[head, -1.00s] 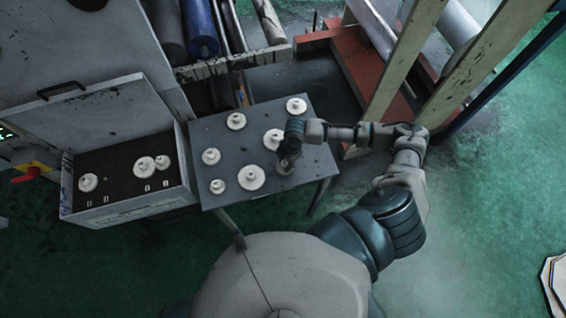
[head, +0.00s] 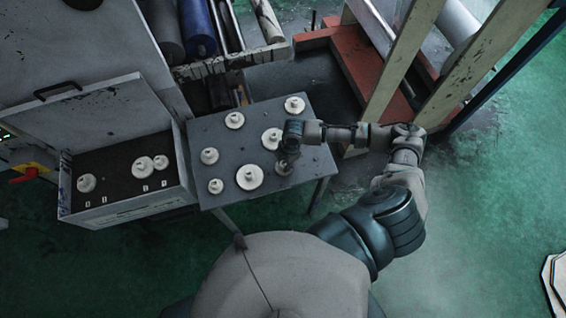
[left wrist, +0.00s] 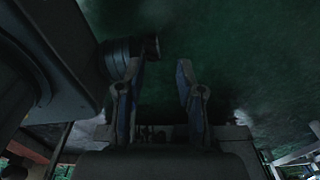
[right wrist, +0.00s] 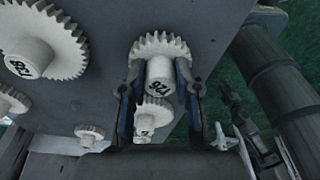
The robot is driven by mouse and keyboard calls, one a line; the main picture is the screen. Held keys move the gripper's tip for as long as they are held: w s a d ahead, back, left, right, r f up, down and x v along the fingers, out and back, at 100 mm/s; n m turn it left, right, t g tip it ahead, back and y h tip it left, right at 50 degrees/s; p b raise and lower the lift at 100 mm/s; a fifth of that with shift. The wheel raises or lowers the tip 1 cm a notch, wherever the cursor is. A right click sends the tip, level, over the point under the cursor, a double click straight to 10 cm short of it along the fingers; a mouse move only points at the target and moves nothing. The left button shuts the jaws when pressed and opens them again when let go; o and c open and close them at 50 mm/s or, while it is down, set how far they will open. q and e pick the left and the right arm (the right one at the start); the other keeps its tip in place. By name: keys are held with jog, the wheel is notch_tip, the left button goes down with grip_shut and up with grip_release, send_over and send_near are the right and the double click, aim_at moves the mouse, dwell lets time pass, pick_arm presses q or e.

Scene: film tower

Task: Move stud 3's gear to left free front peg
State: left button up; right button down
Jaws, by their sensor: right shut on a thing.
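My right gripper (right wrist: 158,72) is shut on the hub of a white gear (right wrist: 162,45) in the right wrist view; the hub carries a number that looks like 126. In the head view this gripper (head: 284,166) is over the front right part of the grey table, and it mostly hides the gear. I cannot tell whether the gear is seated or lifted. My left gripper (left wrist: 160,75) is open and empty over dark green floor; it is not seen in the head view. Stud numbers and free pegs are too small to read.
Several other white gears stand on the table (head: 232,143), one large gear (head: 250,177) just left of the gripper. An open-lidded box (head: 128,212) at left holds three gears, with small white labels along its front. A wooden frame (head: 400,65) stands behind my right arm.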

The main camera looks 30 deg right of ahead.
jog(key=shift+d+f, duration=0.25)
jog(key=c, duration=1.1)
grip_release()
jog(key=o, duration=0.4)
jog(key=shift+a, duration=0.2)
jog(key=shift+c, duration=0.2)
jog(key=shift+a+r, duration=0.1)
jog(key=shift+a, duration=0.15)
jog(key=shift+r, duration=0.1)
pick_arm(q)
jog(key=shift+d, duration=0.35)
pick_arm(e)
notch_tip(320, 180, up, 12)
jog(key=d, duration=0.1)
jog(key=shift+d+f, duration=0.2)
jog(key=shift+d, duration=0.15)
jog(key=shift+a, duration=0.1)
